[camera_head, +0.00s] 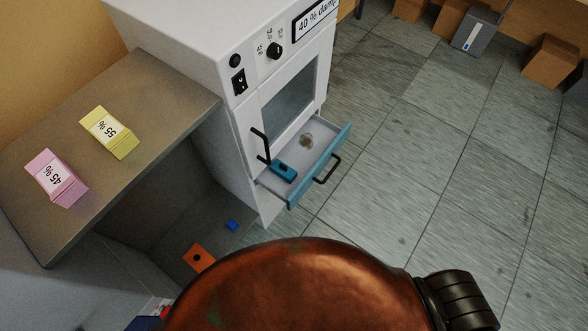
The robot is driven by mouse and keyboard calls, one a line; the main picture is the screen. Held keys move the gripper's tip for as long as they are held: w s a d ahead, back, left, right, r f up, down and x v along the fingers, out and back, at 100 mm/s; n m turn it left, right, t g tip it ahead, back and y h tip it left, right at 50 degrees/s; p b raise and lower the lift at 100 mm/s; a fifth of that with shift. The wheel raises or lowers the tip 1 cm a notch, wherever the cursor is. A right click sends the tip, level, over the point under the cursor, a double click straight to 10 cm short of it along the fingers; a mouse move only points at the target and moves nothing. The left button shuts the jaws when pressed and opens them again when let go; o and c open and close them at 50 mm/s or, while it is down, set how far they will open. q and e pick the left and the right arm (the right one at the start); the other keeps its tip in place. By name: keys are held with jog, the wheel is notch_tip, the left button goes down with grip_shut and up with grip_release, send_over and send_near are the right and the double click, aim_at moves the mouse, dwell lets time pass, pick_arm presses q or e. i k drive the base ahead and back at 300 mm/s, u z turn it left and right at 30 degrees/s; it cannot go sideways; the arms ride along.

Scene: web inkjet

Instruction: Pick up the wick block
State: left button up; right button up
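No block in view is clearly labelled as the wick block, so I cannot tell which one it is. A blue block (284,171) with a dark top lies in the open drawer (328,163) of the white cabinet. A small blue piece (232,225) and an orange block (199,257) with a dark round spot lie low down beside the cabinet. Neither of my grippers shows in the head view.
The white cabinet (190,30) has a knob, switch and window. A pink 45 % box (56,178) and a yellow 55 % box (109,132) stand on the grey table (160,90). A large copper-brown rounded form (290,290) hides the bottom middle.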

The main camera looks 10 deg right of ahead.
aim_at(278, 167)
jog(key=z, duration=0.1)
jog(key=k, duration=0.9)
jog(key=u, duration=0.65)
jog(key=i, duration=0.15)
jog(key=u, duration=0.05)
